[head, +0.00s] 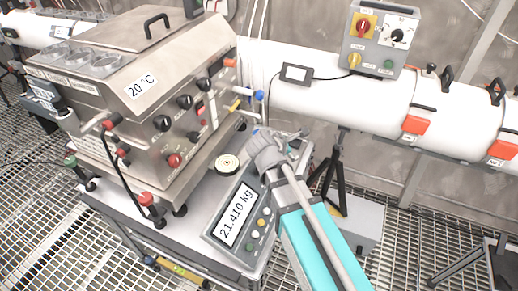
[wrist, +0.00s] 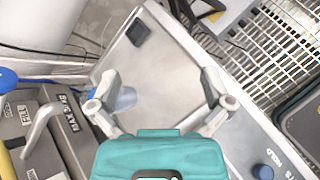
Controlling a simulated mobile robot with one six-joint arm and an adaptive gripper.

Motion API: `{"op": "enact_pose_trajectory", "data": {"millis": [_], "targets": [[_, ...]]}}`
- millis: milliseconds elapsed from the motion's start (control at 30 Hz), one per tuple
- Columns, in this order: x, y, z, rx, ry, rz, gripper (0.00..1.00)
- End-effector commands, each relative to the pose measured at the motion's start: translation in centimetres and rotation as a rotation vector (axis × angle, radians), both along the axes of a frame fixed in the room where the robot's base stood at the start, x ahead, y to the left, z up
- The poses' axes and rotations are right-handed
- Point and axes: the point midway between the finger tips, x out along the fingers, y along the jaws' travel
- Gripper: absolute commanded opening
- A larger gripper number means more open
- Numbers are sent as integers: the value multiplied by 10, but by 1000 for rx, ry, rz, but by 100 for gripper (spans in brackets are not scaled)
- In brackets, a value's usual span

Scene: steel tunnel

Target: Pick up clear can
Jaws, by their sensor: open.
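My gripper (head: 268,150) hangs over the weighing scale beside the steel bath, its teal body toward the lower right of the head view. In the wrist view my gripper (wrist: 160,82) is open, its two grey fingers apart with bare scale plate between them. A small see-through bluish round thing (wrist: 126,99), likely the clear can, stands on the plate right by the left finger, which partly covers it. I cannot tell whether they touch. In the head view my gripper and arm hide that spot, and I cannot make out the can.
The scale (head: 210,236) reads 21.410 kg; its plate (wrist: 175,50) is otherwise mostly clear. The steel bath (head: 150,110), marked 20 °C, with knobs and taps, stands close on the left. A white pipe (head: 330,100) runs behind. A black tripod (head: 333,175) stands to the right.

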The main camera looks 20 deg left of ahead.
Motion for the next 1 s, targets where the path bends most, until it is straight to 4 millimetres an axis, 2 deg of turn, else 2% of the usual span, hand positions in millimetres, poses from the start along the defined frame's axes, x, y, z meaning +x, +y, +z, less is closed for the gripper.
{"op": "enact_pose_trajectory", "data": {"millis": [33, 300, 500, 700, 1000], "targets": [[-3, 19, -7, -53, -14, 70, 100], [-22, 97, -7, -339, -94, 388, 100], [-36, 136, -5, -489, -142, 532, 100], [-42, 148, -2, -543, -161, 578, 100], [-41, 148, -2, -544, -161, 579, 100]]}}
